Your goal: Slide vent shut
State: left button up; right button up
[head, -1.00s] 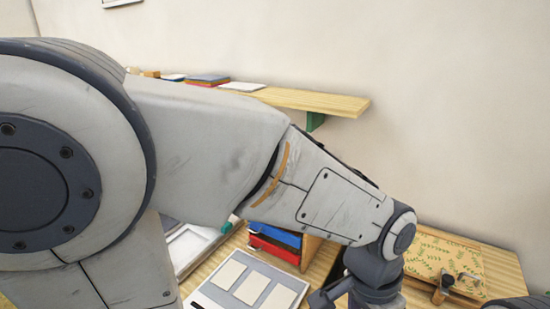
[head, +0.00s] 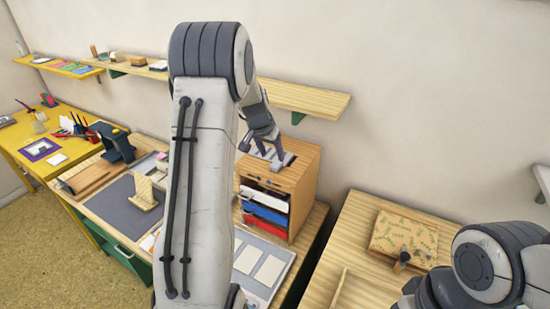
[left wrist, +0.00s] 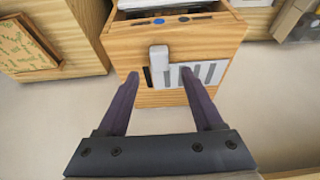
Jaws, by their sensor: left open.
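The vent is a pale slotted plate (left wrist: 203,74) on top of the wooden cabinet (left wrist: 185,42). A white upright knob (left wrist: 158,60) stands at the left part of the plate in the left wrist view, with dark slots beside it. In the head view the vent (head: 284,159) is partly hidden by my gripper. My left gripper (left wrist: 160,76) is open, its two dark fingers pointing at the vent, one to each side of the knob in the picture. I cannot tell how far above the vent they are. It also shows over the cabinet top in the head view (head: 264,143).
White, blue and red drawers (head: 265,213) fill the cabinet front. A wall shelf (head: 300,97) runs behind. A patterned box (head: 405,238) lies on the right table. A grey tray with pale cards (head: 268,270) lies in front.

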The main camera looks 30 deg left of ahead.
aim_at(275, 164)
pick_arm(q)
jog(key=p+x, duration=0.1)
jog(key=x, duration=0.5)
jog(key=shift+p, duration=0.35)
grip_shut()
dwell(1.1)
